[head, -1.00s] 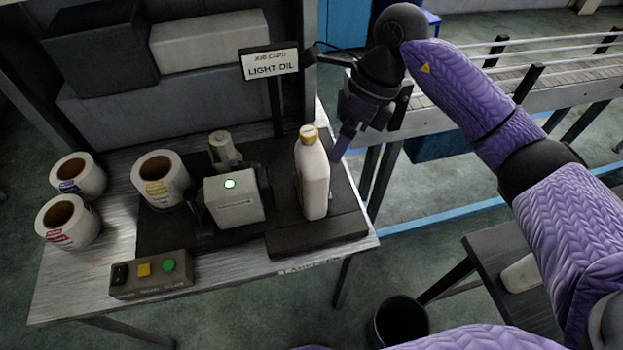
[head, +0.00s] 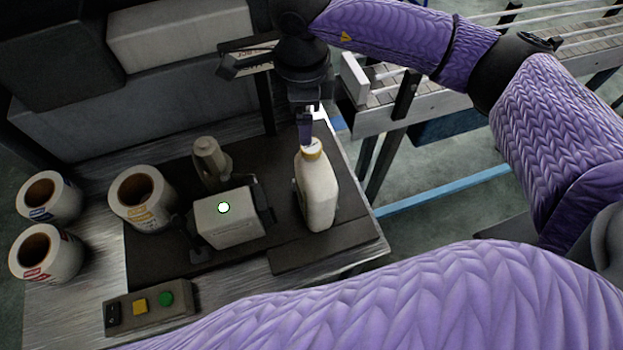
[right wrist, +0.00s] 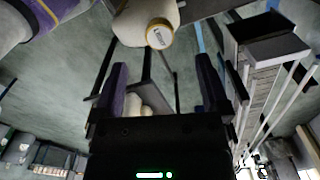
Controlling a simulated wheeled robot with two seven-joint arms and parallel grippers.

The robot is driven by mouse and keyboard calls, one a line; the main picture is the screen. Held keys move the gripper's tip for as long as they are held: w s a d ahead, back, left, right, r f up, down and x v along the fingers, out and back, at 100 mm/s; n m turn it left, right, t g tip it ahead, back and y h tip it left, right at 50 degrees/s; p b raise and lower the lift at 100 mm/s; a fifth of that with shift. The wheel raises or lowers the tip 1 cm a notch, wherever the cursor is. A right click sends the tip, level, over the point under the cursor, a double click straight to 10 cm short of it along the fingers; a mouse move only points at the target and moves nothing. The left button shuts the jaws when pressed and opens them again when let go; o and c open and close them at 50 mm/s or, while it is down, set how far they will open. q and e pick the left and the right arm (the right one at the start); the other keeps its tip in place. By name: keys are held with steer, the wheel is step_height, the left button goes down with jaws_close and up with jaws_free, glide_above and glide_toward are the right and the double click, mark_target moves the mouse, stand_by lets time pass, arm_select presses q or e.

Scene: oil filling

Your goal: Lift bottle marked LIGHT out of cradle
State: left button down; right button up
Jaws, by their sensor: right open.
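A cream bottle (head: 318,195) with a yellow-rimmed cap stands upright on the dark base at the right of the bench, beside the grey labelling machine (head: 228,218). It also shows at the top of the right wrist view (right wrist: 135,24), its cap facing the camera; the cap lettering is too small to read surely. My right gripper (head: 305,130) is just above the cap in the head view. In the right wrist view its two fingers (right wrist: 162,80) are apart with nothing gripped, and the bottle lies beyond the fingertips. My left gripper is out of view.
The job card (head: 246,62) is partly covered by my right arm. Label rolls (head: 143,199) stand at the left. A button box (head: 150,303) sits at the front edge. A conveyor (head: 384,92) runs behind at the right. Pale objects (right wrist: 137,106) show between the fingers, lower down.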

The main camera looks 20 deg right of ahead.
mark_target(312, 146)
steer(key=f, duration=0.4)
steer(key=d+f, duration=0.1)
steer(key=f, duration=0.2)
steer(key=shift+s+d, duration=0.1)
steer(key=shift+s, duration=0.15)
jaws_close()
steer(key=shift+w, duration=0.1)
